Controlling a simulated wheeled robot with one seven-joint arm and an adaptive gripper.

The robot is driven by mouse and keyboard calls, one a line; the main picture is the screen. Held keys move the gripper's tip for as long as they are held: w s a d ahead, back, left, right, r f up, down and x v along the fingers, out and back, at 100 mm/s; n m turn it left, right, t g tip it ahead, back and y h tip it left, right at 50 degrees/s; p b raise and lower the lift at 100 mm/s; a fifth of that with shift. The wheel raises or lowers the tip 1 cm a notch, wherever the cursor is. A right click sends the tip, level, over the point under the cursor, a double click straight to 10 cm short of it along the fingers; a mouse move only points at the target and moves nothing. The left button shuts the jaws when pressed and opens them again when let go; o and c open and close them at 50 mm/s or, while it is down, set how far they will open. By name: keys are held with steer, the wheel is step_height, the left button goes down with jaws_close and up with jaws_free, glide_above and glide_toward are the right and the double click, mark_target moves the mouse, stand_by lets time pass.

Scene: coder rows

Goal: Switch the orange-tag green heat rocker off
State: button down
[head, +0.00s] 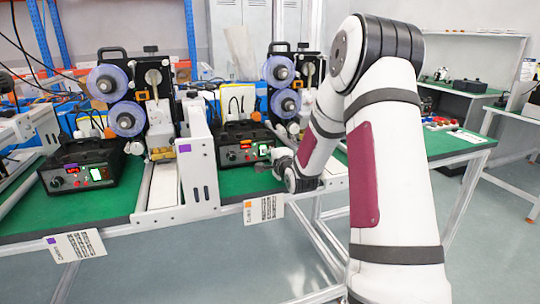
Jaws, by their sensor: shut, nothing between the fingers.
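The orange-tag card (263,208) hangs at the table's front edge below the right-hand black control box (240,133). That box has a red display, small knobs and a lit green rocker (263,150) at the right of its front. My gripper (262,167) is shut and empty, low in front of the box, just below the green rocker. Whether its tips touch the box cannot be told at this size. The rocker's tilt is too small to read; its face looks bright green.
A similar black box (80,165) with its own lit green rocker (97,173) stands at left, above a purple-tag card (76,245). A white upright guard (198,160) separates the two stations. Blue-spool machines stand behind. Green mat (440,145) is mostly clear at right.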

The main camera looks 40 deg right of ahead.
stand_by(0.3)
steer(key=p, duration=0.2)
steer(key=r+g+p, duration=0.1)
steer(key=shift+w+d+g+p, duration=0.15)
steer(key=shift+w+g+p, duration=0.15)
steer(key=shift+w+p, duration=0.1)
steer(key=shift+f+b, duration=0.35)
